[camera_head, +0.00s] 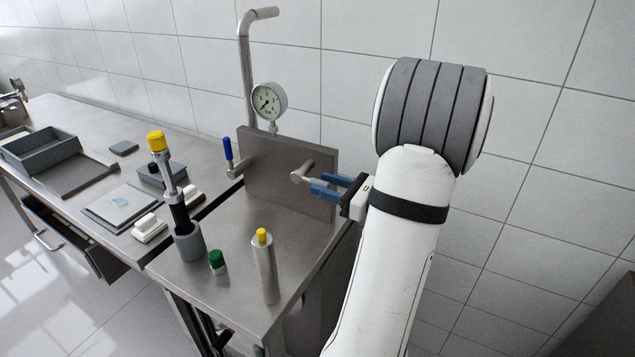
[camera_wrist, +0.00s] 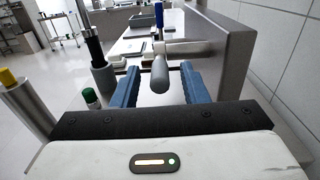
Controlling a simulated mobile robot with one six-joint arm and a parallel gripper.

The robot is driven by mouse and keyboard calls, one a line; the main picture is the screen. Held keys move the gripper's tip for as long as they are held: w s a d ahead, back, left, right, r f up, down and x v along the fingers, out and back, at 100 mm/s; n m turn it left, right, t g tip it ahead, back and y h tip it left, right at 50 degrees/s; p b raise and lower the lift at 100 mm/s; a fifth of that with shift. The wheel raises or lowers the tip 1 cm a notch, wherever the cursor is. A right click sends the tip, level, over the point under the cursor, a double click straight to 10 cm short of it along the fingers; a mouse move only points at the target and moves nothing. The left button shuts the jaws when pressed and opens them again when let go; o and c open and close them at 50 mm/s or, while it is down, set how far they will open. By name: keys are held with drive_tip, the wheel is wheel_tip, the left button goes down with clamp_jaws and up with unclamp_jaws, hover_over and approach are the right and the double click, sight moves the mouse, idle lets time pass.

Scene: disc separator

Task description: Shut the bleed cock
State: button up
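A small valve with an upright blue lever (camera_head: 228,149) stands at the left end of the grey metal plate (camera_head: 262,160); it looks like the bleed cock, though I cannot be sure. The blue lever also shows in the wrist view (camera_wrist: 158,19), ahead of the fingers. A round grey metal stub (camera_head: 301,173) sticks out of the plate's front. My gripper (camera_head: 320,184) is open, its two blue fingers pointing left beside this stub. In the wrist view the stub (camera_wrist: 160,76) appears between the fingers, with gaps on both sides. My gripper holds nothing.
A pressure gauge (camera_head: 269,101) and a bent pipe (camera_head: 247,60) rise behind the plate. A yellow-capped metal cylinder (camera_head: 265,270), a green-capped bottle (camera_head: 217,262) and a grey cup (camera_head: 189,243) holding a tall yellow-topped tool stand on the bench. The tiled wall is close behind.

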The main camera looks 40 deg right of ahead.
drive_tip(key=shift+x, duration=1.05)
drive_tip(key=shift+c, duration=0.2)
clamp_jaws()
